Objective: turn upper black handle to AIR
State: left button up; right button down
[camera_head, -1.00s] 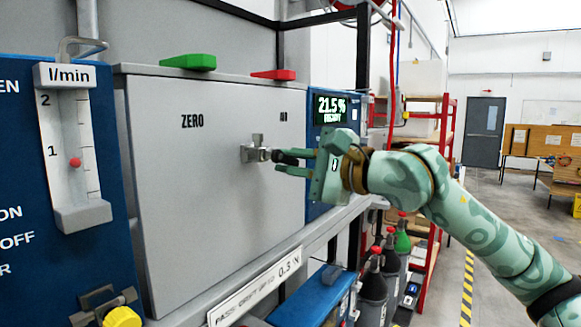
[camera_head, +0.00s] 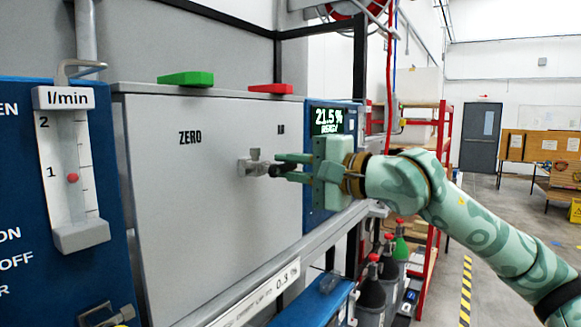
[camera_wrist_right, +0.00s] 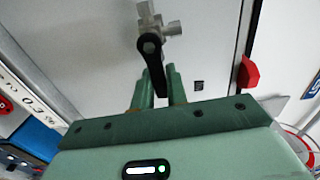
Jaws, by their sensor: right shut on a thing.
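The upper black handle (camera_wrist_right: 151,62) sits on a grey metal valve (camera_wrist_right: 158,25) on the front of a grey panel (camera_head: 215,215). The valve (camera_head: 252,164) also shows in the head view, between and below the labels ZERO (camera_head: 190,137) and a small one that reads like AIR (camera_head: 281,129). My right gripper (camera_head: 283,167) comes from the right and is shut on the black handle. In the wrist view the handle's end lies between the two green fingers (camera_wrist_right: 165,88). The fingers partly hide the handle in the head view. My left gripper is not in view.
A green block (camera_head: 186,79) and a red block (camera_head: 270,88) sit on the panel's top edge. A flow meter (camera_head: 75,170) is at the left. A display (camera_head: 328,121) stands right of the panel. Gas bottles (camera_head: 372,290) stand below right.

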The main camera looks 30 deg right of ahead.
jog(key=c, duration=1.4)
grip_release()
jog(key=shift+s+d+f+b, duration=0.15)
jog(key=shift+s+d+b, duration=0.1)
jog(key=shift+s+b, duration=0.2)
jog(key=b+v, duration=1.2)
jog(key=v, duration=0.3)
jog(key=shift+s+b, duration=0.2)
jog(key=shift+b, duration=0.2)
